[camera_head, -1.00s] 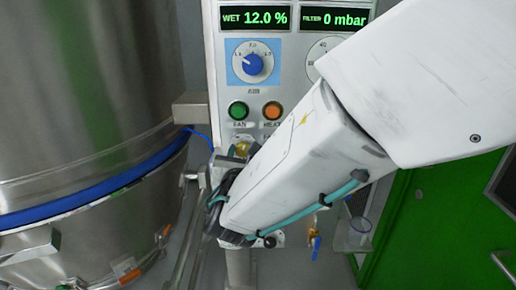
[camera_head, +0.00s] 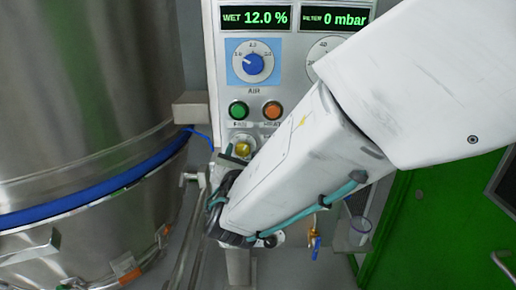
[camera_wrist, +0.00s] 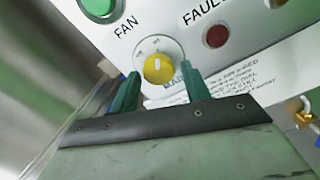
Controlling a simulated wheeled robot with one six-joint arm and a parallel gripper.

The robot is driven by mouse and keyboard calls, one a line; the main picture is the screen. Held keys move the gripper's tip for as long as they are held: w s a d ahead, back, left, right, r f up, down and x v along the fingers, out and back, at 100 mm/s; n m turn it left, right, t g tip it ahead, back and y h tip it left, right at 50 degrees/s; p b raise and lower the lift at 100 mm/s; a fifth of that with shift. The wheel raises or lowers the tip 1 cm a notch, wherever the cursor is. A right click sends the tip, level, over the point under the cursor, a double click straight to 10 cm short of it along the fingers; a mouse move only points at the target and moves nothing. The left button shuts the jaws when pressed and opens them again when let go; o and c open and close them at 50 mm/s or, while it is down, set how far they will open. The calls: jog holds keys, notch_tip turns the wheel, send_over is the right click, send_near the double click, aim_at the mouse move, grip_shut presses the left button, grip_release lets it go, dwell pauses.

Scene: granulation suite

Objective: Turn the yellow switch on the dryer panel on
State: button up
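The yellow switch (camera_head: 243,148) is a round knob on a pale dial plate, below the green and orange buttons on the dryer panel (camera_head: 291,75). In the wrist view the yellow switch (camera_wrist: 158,69) faces me, with a small dark mark on its face. My gripper (camera_wrist: 159,76) is open, with one green finger left of the knob and one right of it. A gap shows on both sides, so the fingers do not grip it. In the head view my gripper (camera_head: 232,160) is just below the knob, partly hidden by my arm.
A green FAN button (camera_head: 238,110) and an orange HEAT button (camera_head: 272,110) sit above the switch, under a blue AIR dial (camera_head: 253,64). A dark red FAULT lamp (camera_wrist: 216,36) is to its right. A large steel vessel (camera_head: 80,90) stands close on the left.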

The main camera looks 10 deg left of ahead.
jog(key=shift+o, duration=0.3)
jog(key=shift+r, duration=0.15)
jog(key=v, duration=0.7)
jog(key=shift+s, duration=0.35)
